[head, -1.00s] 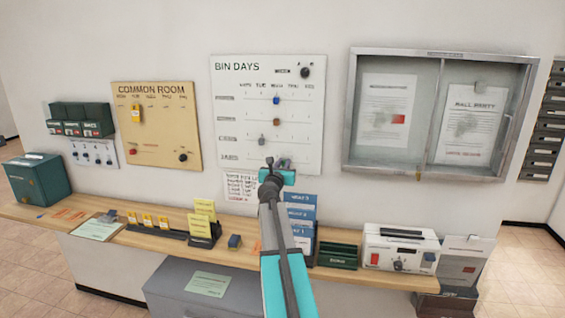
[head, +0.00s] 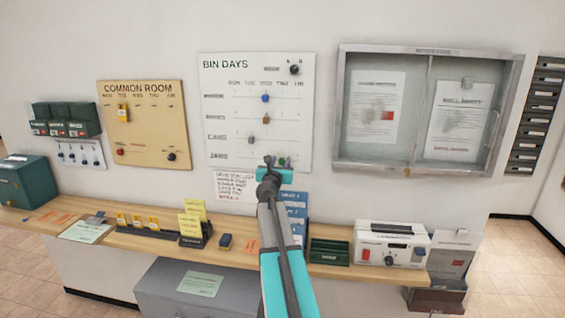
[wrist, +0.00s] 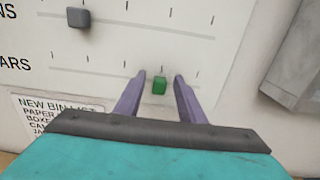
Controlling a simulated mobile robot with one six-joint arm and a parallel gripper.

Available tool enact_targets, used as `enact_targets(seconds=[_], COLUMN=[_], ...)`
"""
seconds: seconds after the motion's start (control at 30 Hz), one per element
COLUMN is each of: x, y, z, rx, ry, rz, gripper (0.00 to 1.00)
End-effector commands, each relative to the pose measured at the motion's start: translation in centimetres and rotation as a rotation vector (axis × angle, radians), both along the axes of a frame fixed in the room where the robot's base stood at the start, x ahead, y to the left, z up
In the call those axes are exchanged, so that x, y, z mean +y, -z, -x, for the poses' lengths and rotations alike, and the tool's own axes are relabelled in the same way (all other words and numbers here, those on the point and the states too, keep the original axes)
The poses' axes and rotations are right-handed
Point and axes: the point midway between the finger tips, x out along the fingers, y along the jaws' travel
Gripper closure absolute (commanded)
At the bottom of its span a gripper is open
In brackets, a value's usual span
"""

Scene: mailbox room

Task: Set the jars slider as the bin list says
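The jars slider is a green knob (wrist: 159,86) on the lowest row of the white BIN DAYS board (head: 221,80). In the wrist view it sits close to the fourth tick of its row. My gripper (wrist: 160,77) is open, with one purple finger on each side of the knob and a small gap to each. The new bin list (head: 232,186) hangs below the board. In the wrist view the list (wrist: 58,105) is partly cut off by my gripper, and its days cannot be read. In the head view my gripper (head: 277,162) mostly hides the green knob.
The grey cans knob (wrist: 78,17) is on the row above, left of my gripper. A glass notice case (head: 337,110) sticks out from the wall at right. The wooden counter (head: 340,271) below holds card stands, blue folders and a white device (head: 390,242).

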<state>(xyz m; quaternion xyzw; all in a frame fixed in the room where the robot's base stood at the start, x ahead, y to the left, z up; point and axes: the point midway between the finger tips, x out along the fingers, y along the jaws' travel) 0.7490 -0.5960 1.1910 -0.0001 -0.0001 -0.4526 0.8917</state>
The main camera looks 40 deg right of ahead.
Motion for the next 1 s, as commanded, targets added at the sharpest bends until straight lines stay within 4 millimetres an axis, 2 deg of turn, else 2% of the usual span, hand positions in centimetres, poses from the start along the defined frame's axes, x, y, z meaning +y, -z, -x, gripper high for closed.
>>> enact_targets(seconds=[0.37,1.0], x=[0.7,5.6], y=[0.1,0.1], z=[0.5,3.9], rx=[0.000,-0.001], ry=[-0.001,-0.002], rz=[0.000,0.000], gripper=[0.64,0.64])
